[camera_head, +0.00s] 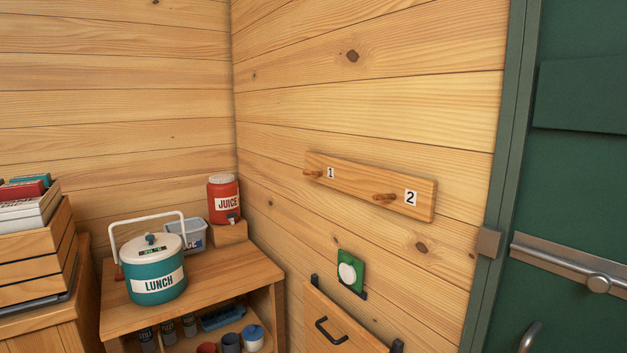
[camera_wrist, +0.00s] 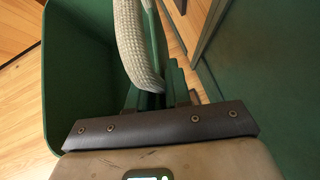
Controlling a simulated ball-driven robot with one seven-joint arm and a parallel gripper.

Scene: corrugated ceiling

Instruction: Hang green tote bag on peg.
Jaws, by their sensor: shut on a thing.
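The green tote bag (camera_wrist: 55,75) fills the left and middle of the wrist view, its open top towards the camera. Its pale woven handle (camera_wrist: 133,45) runs down to my gripper (camera_wrist: 155,98), which is shut on it. The fingertips are partly hidden by the handle and the dark riveted bar. In the head view a wooden peg board (camera_head: 365,183) is fixed to the plank wall. It has a bare peg marked 1 (camera_head: 313,173) and a bare peg marked 2 (camera_head: 385,197). My gripper and the bag are outside the head view.
A green door (camera_head: 580,180) with a metal bar stands right of the pegs. Below them are a green panel with a white knob (camera_head: 349,272) and a wooden flap (camera_head: 335,325). A shelf (camera_head: 235,268) at lower left holds a lunch cooler (camera_head: 155,272) and a juice jug (camera_head: 223,198).

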